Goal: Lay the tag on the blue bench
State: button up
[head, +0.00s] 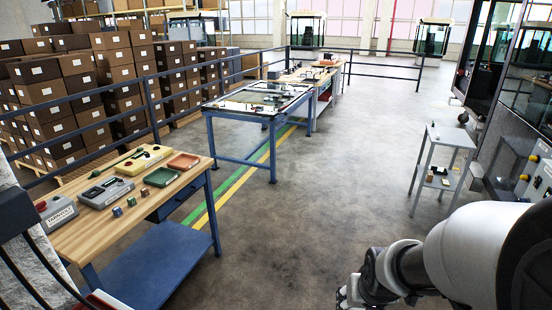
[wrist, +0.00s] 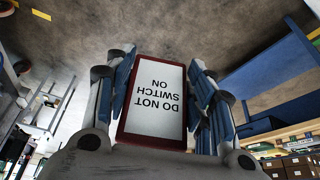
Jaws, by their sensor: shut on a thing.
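My gripper (wrist: 160,95) is shut on the tag (wrist: 157,95) in the wrist view. The tag is a white card with a red border, and its black words "DO NOT SWITCH ON" appear upside down. In the head view my gripper (head: 348,296) is at the bottom edge, over the floor, and the tag cannot be made out there. Two benches have blue frames. One at the left has a wooden top (head: 176,196) and a blue lower shelf. The other, a blue table (head: 238,114) with a glass-like top, stands beyond it. I cannot tell which is the blue bench.
The left bench carries grey and yellow boxes, a green tray (head: 161,177), a red tray (head: 184,161) and small blocks. A grey trolley (head: 448,137) stands at the right beside a machine. Railing and stacked cartons (head: 60,90) line the left. The middle floor is clear.

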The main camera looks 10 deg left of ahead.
aim_at(84, 236)
jog(key=i+l+u, duration=0.1)
jog(key=i+u, duration=0.2)
jog(key=i, duration=0.25)
jog(key=i+l+u, duration=0.2)
jog(key=i+u, duration=0.15)
jog(key=i, duration=0.15)
jog(key=i+l+u, duration=0.3)
jog(key=i, duration=0.2)
jog(key=i+u, duration=0.2)
jog(key=u, duration=0.3)
jog(key=i+u, duration=0.2)
jog(key=u, duration=0.3)
jog(key=i+l+u, duration=0.2)
jog(key=u, duration=0.3)
jog(key=i+l+u, duration=0.15)
jog(key=u, duration=0.35)
jog(key=i+l+u, duration=0.2)
jog(key=i+u, duration=0.2)
jog(key=i+l+u, duration=0.75)
jog(key=k+j, duration=0.05)
